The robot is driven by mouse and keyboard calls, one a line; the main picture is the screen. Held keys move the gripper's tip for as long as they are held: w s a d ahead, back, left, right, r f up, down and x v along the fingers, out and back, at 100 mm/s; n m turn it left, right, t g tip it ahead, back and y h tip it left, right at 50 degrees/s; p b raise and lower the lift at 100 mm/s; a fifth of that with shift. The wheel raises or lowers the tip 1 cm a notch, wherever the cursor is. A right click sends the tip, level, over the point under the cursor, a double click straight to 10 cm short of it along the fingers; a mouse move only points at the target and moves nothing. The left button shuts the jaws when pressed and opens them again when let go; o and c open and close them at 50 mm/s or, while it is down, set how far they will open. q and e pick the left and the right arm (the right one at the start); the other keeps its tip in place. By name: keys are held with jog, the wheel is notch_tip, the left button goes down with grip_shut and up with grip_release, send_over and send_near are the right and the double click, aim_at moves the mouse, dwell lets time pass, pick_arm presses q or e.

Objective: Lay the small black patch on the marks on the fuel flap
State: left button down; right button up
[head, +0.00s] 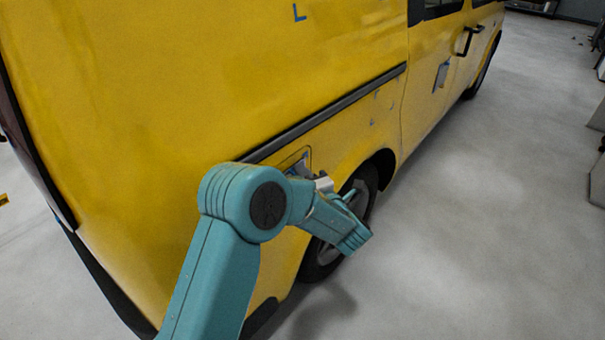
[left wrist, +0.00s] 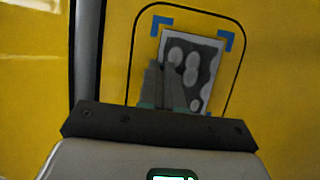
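The fuel flap (left wrist: 143,55) is a yellow panel with a dark rounded outline on the van's side; in the head view most of it is hidden behind my arm. Blue corner marks (left wrist: 228,40) show at its upper left and upper right, with a trace of blue low on the right. The small black patch (left wrist: 206,72), dark with grey blotches and a pale edge, lies between the marks, roughly parallel to them. My left gripper (left wrist: 165,66) covers its lower left part, fingers close together and seemingly shut on it. Whether the patch touches the flap is unclear. My right gripper is out of view.
The yellow van (head: 170,90) fills the left and middle. A dark side rail (head: 330,108) runs just above the flap. The rear wheel (head: 360,195) is beside my left gripper. A grey piece (head: 441,76) is on the van farther forward.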

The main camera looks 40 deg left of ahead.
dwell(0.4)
pick_arm(q)
jog(key=c, duration=1.2)
grip_release()
jog(key=shift+a, duration=0.15)
jog(key=shift+c, duration=0.2)
jog(key=v, duration=1.6)
jog(key=shift+d, duration=0.25)
